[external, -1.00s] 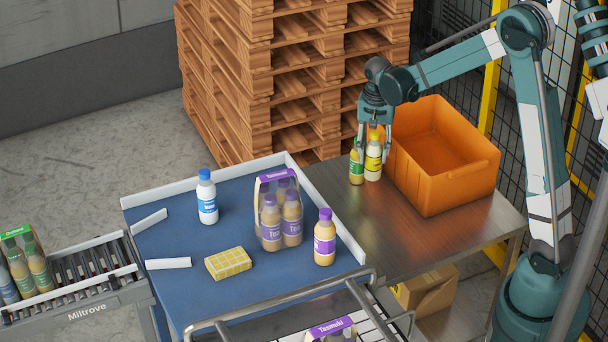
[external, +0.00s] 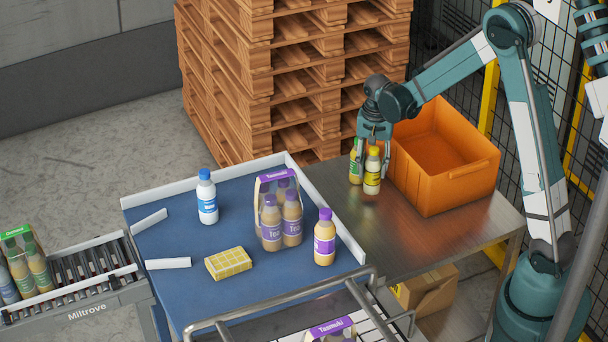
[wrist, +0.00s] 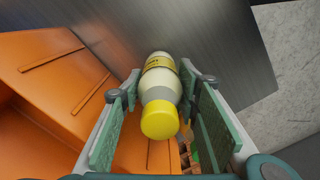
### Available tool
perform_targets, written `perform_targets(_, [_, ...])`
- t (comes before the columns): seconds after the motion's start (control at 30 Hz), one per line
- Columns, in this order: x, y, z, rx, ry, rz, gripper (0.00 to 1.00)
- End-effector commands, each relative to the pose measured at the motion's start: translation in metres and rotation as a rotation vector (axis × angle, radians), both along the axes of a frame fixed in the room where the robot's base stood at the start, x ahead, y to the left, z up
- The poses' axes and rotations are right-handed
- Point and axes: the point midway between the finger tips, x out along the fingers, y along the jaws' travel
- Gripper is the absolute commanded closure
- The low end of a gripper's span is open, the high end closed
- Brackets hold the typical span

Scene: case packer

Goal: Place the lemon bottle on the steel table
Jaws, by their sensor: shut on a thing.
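The lemon bottle (external: 372,178), pale with a yellow label and yellow cap, is upright between the fingers of my gripper (external: 374,150). My gripper is shut on it. In the wrist view the yellow cap of the lemon bottle (wrist: 160,118) faces the camera, with a finger on each side. The bottle is over the steel table (external: 420,238), at its back left, left of the orange crate. Its base is at or just above the surface; I cannot tell whether it touches.
A green-labelled bottle (external: 355,168) stands close behind and left of the lemon bottle. The orange crate (external: 440,190) is to the right. The front of the steel table is clear. A blue table (external: 180,245) at left holds a carrier of bottles, two single bottles and a yellow block.

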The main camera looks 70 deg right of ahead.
Motion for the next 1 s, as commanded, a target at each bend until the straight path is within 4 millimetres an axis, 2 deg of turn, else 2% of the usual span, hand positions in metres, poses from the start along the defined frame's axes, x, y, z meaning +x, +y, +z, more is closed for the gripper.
perform_targets(0.23, [0.000,0.000,-0.020,0.000,0.000,0.000,0.84])
perform_targets(0.73, [0.000,0.000,-0.026,0.000,0.000,0.000,0.84])
perform_targets(0.77, [0.000,0.000,-0.025,0.000,0.000,0.000,0.65])
perform_targets(0.83, [0.000,0.000,-0.025,0.000,0.000,0.000,0.55])
perform_targets(0.87, [0.000,0.000,-0.025,0.000,0.000,0.000,0.52])
perform_targets(1.0, [0.000,0.000,-0.025,0.000,0.000,0.000,0.52])
